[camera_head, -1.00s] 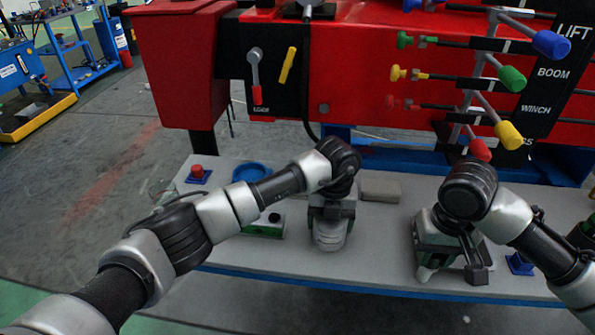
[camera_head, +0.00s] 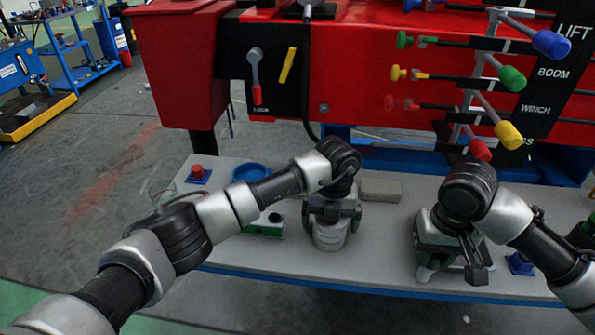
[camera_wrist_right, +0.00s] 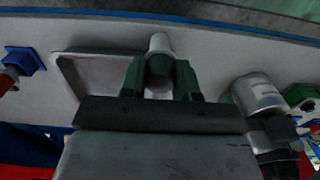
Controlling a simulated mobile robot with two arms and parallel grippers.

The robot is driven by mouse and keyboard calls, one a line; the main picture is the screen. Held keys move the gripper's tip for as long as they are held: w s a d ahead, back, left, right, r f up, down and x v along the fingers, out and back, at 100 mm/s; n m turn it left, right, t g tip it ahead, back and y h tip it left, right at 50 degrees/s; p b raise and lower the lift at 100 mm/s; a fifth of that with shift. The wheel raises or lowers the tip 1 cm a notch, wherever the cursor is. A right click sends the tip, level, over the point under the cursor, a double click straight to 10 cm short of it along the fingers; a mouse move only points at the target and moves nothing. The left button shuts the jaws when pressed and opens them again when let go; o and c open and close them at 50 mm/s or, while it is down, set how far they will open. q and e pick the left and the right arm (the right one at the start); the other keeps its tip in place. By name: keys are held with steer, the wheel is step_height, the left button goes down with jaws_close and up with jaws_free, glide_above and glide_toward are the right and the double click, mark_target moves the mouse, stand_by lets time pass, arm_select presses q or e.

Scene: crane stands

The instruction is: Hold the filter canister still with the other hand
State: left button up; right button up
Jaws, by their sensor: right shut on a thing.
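The filter canister, a silver-grey cylinder (camera_head: 330,236), stands on the grey bench top below my left gripper (camera_head: 333,212). The dark jaws are at the canister's upper part and hide its top; whether they grip it is unclear. The canister also shows in the right wrist view (camera_wrist_right: 258,95), with the dark left gripper (camera_wrist_right: 275,132) against it. My right gripper (camera_head: 438,250) is to the right of the canister, apart from it. In the right wrist view, its green fingers (camera_wrist_right: 160,82) are shut on a small white and dark-grey piece (camera_wrist_right: 159,45).
A grey tray (camera_wrist_right: 85,72) lies beside the right gripper. On the bench (camera_head: 390,270) are a red button on a blue base (camera_head: 197,172), a blue round dish (camera_head: 250,172), a green-sided box (camera_head: 263,228) and a grey block (camera_head: 380,190). The red crane with levers (camera_head: 480,80) rises behind.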

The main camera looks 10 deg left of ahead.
arm_select(q)
steer(key=shift+s+f, duration=0.2)
steer(key=shift+f, duration=0.15)
steer(key=r, duration=0.8)
steer(key=w+r, duration=0.1)
steer(key=r, duration=0.3)
steer(key=shift+r, duration=0.35)
arm_select(e)
steer(key=shift+f, duration=0.1)
